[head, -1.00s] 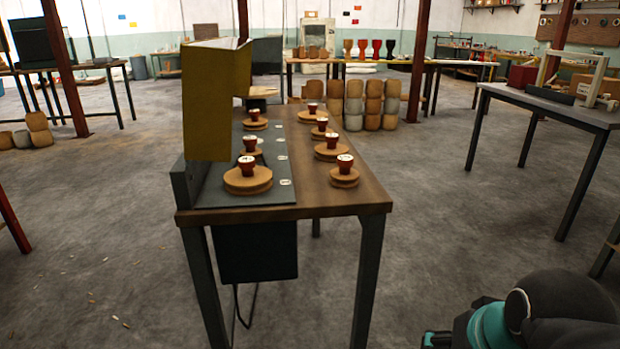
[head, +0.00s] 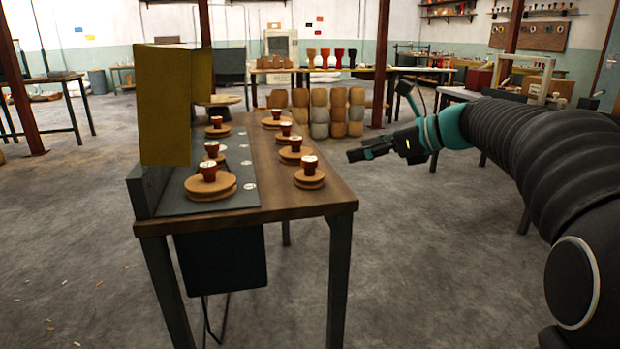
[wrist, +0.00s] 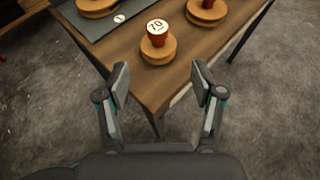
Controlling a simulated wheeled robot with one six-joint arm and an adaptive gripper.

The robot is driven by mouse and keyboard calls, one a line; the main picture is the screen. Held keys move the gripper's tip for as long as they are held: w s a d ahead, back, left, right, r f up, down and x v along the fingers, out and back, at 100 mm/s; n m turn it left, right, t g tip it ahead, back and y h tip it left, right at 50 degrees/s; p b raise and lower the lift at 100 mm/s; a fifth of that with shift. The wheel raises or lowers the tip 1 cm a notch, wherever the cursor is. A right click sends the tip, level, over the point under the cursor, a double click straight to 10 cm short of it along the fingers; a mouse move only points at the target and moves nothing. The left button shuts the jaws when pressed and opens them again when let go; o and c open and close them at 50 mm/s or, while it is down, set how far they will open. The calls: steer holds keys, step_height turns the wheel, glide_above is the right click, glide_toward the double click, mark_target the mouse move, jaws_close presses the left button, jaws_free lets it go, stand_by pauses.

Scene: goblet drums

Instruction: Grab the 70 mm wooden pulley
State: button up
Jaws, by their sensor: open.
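The 70 mm wooden pulley (head: 309,182) lies flat near the right front corner of the workbench, under a red knob-like piece (wrist: 157,34) whose white top reads 70. In the wrist view the pulley (wrist: 158,52) is just beyond my fingertips, roughly centred between them. My gripper (head: 357,154) is open and empty, to the right of the bench edge in the head view. In the wrist view my gripper (wrist: 160,82) has its fingers spread wide over the bench's corner.
The workbench (head: 270,208) has several other wooden pulleys with red pieces, some on a dark mat (head: 228,202). The closest on the wood (head: 295,154) lies behind. A yellow panel (head: 165,105) stands at the bench's left. The floor right of the bench is clear.

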glide_toward(313, 159)
steer(key=x, duration=0.5)
steer(key=shift+w+d+f+b, duration=0.1)
steer(key=shift+d+f+b, duration=0.05)
steer(key=shift+b, duration=0.2)
steer(key=shift+s+b+x, duration=0.2)
steer(key=shift+b+x, duration=0.1)
steer(key=shift+x, duration=2.7)
steer(key=c, duration=1.3)
